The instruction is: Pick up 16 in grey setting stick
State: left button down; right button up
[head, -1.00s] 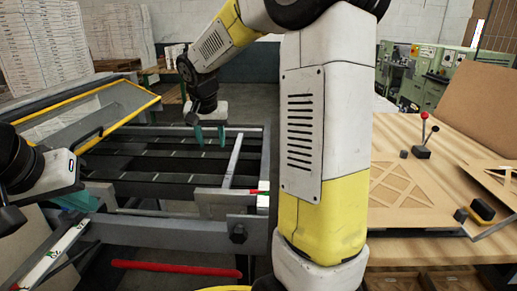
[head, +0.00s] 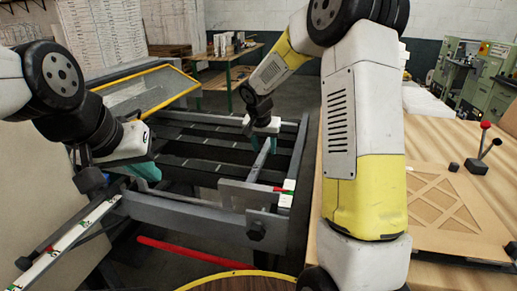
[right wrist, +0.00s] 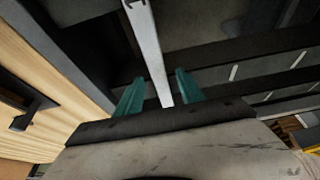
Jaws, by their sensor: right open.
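The grey setting stick (head: 261,160) is a long, narrow light grey bar lying across the dark slatted frame in the head view. My right gripper (head: 262,146) is over its far part. In the right wrist view the stick (right wrist: 150,50) runs between the two teal fingers of my right gripper (right wrist: 158,92), which are open with a gap on each side.
The dark metal frame (head: 180,210) has several slats and gaps. A wooden table (head: 450,130) with a lattice panel (head: 440,205) stands to the right. A red bar (head: 185,255) lies low in front. A white measuring rail (head: 85,222) is near my left arm.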

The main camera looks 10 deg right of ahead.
grip_shut()
jog(key=shift+w, duration=0.1)
dwell(0.3)
